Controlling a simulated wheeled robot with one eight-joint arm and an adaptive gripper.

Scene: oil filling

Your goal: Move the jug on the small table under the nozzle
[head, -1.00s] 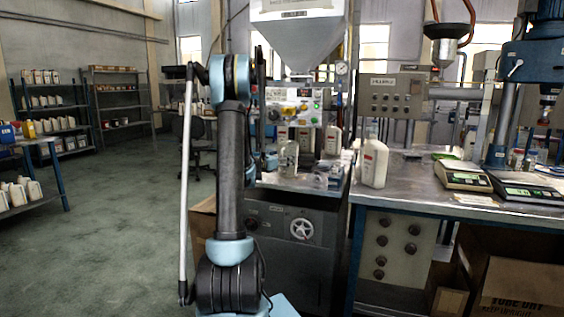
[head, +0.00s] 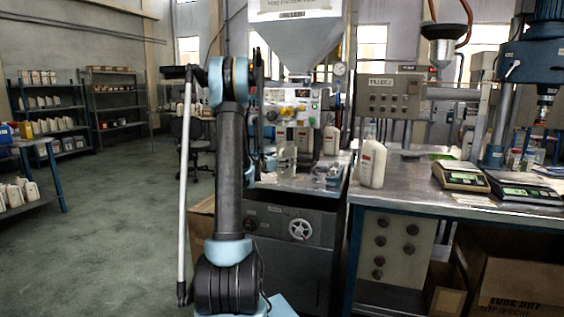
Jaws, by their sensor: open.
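A white jug (head: 372,163) with a red-marked label stands upright at the left end of the metal workbench. Another white jug (head: 332,140) stands further back by the filling machine. A clear container (head: 287,160) stands on the small metal table (head: 311,184) in front of the machine; its outline is hard to make out. The machine's hopper (head: 298,36) narrows downward above this table; the nozzle is not clear. My arm stands left of the table, and its far part is mostly hidden behind the upright link. I cannot make out my gripper.
The workbench (head: 420,200) on the right carries two scales (head: 460,176) and a control box (head: 389,94). A cardboard box (head: 520,285) sits below. Shelves (head: 47,103) with jugs stand at the far left. The floor (head: 120,230) left of my arm is clear.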

